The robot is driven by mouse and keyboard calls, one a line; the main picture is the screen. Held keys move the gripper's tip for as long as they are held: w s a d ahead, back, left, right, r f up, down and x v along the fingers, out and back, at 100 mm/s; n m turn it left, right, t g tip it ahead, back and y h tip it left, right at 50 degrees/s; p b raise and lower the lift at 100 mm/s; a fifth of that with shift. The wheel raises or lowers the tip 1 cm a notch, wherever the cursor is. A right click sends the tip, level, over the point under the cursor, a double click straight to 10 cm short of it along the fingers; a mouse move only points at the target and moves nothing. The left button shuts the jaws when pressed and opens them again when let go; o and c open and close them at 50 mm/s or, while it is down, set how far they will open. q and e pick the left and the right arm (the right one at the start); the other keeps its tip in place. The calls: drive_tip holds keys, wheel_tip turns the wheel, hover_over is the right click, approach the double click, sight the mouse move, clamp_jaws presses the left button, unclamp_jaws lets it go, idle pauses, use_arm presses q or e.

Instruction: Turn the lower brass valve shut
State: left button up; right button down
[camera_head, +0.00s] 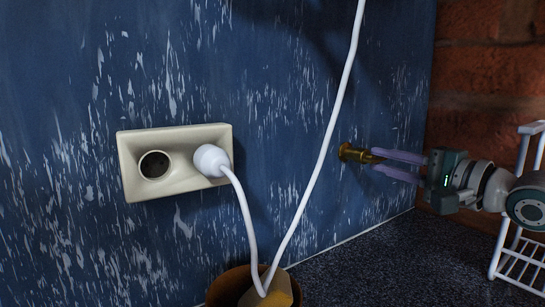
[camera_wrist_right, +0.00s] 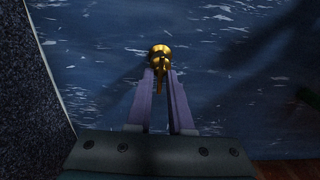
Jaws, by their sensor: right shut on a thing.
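A brass valve (camera_head: 354,153) sticks out of the blue worn wall, low and near the right corner. It also shows in the right wrist view (camera_wrist_right: 160,56), with its narrow handle pointing down between my fingers. My right gripper (camera_head: 374,160) reaches it from the right with its purple fingers at the valve. In the right wrist view the fingers (camera_wrist_right: 161,76) are shut on the handle, one on each side. Only this one brass valve is in view. My left gripper is not in view.
White cables (camera_head: 318,170) hang in front of the wall to a brown pot (camera_head: 229,284). A white wire rack (camera_head: 518,265) stands at right by the brick wall (camera_head: 490,80). Dark speckled countertop (camera_head: 400,265) is clear below the valve.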

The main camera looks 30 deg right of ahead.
idle(0.4)
drive_tip(key=c, duration=0.8)
unclamp_jaws()
